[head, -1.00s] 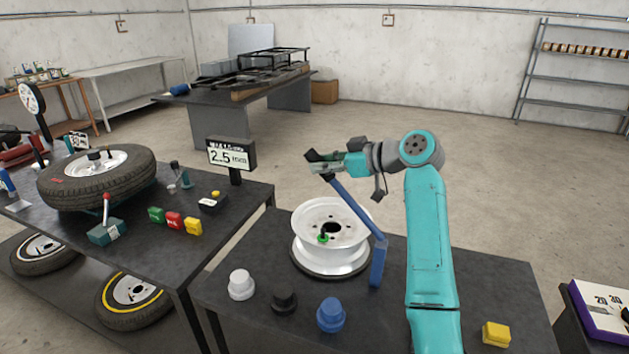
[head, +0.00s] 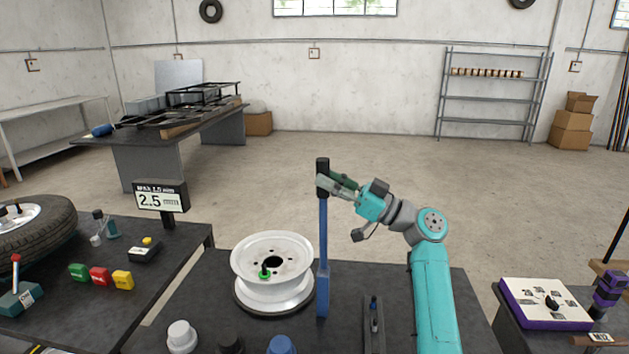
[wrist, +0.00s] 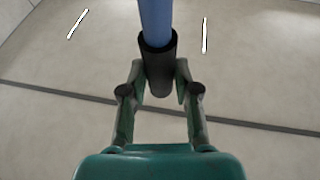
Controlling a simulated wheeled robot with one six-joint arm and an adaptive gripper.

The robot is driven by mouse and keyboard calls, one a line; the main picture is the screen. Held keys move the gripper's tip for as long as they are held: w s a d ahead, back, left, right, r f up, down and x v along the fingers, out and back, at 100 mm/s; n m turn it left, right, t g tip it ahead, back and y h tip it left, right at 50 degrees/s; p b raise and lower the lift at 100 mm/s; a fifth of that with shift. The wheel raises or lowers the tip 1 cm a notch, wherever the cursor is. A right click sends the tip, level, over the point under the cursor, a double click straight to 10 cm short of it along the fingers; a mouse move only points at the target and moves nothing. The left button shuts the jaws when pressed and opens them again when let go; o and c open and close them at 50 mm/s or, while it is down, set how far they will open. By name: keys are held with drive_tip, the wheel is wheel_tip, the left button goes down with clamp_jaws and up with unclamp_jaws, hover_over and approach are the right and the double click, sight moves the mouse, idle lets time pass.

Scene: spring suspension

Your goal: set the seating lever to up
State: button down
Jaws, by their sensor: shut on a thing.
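The seating lever (head: 323,235) is the long blue bar with a black grip (head: 322,165) at its top. It stands upright on the dark bench beside a white wheel rim. My gripper (head: 331,182) is shut on the black grip. In the wrist view, my gripper (wrist: 159,82) has its two fingers on either side of the grip (wrist: 159,65), with the blue bar (wrist: 155,18) running away above it. The part of the grip between the fingers is partly hidden.
The white wheel rim (head: 272,262) stands just left of the lever. A white knob (head: 181,336) is at the bench's front.

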drive_tip(key=shift+d+f, duration=0.15)
drive_tip(key=shift+d, duration=0.2)
drive_tip(key=c, duration=0.8)
unclamp_jaws()
drive_tip(key=shift+d, duration=0.15)
drive_tip(key=shift+c, duration=0.2)
drive_tip(key=v, duration=1.2)
drive_tip(key=shift+f, duration=0.2)
drive_tip(key=shift+s, duration=0.1)
